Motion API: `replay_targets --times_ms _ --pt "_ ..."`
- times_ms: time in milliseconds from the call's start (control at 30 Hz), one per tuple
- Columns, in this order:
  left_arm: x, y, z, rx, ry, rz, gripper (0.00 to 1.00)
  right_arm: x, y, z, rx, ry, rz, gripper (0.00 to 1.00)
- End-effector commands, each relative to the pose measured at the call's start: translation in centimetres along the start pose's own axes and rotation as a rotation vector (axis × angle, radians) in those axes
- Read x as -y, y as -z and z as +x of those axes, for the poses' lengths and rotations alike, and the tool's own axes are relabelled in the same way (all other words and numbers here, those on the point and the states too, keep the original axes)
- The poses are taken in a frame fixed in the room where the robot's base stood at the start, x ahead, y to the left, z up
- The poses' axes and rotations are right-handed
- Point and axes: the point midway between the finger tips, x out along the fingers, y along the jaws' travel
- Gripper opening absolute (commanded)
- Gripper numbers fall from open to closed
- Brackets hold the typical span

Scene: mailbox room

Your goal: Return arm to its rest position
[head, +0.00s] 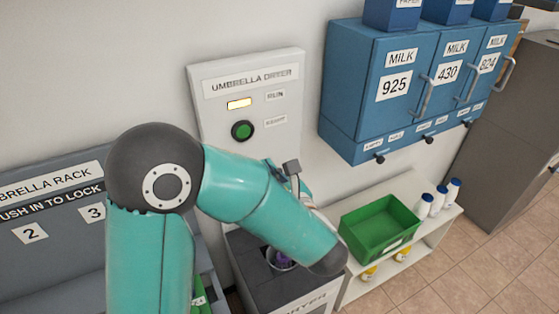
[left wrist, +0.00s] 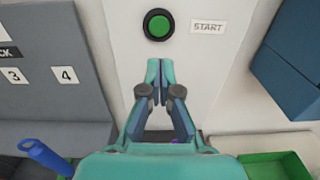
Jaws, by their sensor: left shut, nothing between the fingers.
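My left arm crosses the middle of the head view. Its left gripper (head: 292,168) is mostly hidden behind the forearm, with only a bit showing. In the left wrist view the left gripper (left wrist: 157,68) is shut and empty, its fingertips together just below the green button (left wrist: 159,25) marked START. The button also shows on the white umbrella dryer panel (head: 215,118) in the head view, with a gap between it and the arm. My right gripper is not in view.
The grey dryer box (head: 250,262) holds something purple (head: 280,258), partly hidden by my arm. The umbrella rack (head: 50,180) is at left. Blue milk boxes (head: 350,75) hang at upper right. A green crate (head: 383,226) and white bottles (head: 438,200) stand on a shelf. Floor at right is clear.

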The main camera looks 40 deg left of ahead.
Motion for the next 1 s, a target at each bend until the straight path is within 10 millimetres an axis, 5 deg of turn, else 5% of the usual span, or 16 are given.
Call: replay_targets --times_ms 200,333,467,567,667,800,1000 --pt "0.0 0.2 0.0 -0.007 -0.001 0.002 0.0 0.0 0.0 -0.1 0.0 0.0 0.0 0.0" --pt "-0.5 2.2 0.2 -0.088 -0.019 0.016 0.0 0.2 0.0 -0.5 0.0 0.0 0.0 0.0" --pt "-2.1 7.6 -0.2 -0.3 -0.082 0.035 0.0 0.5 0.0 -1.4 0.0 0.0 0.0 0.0" --pt "-4.5 13.4 -2.1 -0.543 -0.184 0.027 0.0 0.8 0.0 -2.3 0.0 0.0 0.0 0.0" --pt "-7.5 19.2 -6.0 -0.813 -0.345 -0.027 0.0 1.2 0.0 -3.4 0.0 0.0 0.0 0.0" --pt "-10.6 25.0 -14.4 -1.172 -0.671 -0.208 0.0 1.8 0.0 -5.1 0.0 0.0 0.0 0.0" --pt "-9.2 28.2 -25.1 -1.451 -1.268 -0.698 0.0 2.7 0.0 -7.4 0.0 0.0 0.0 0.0"
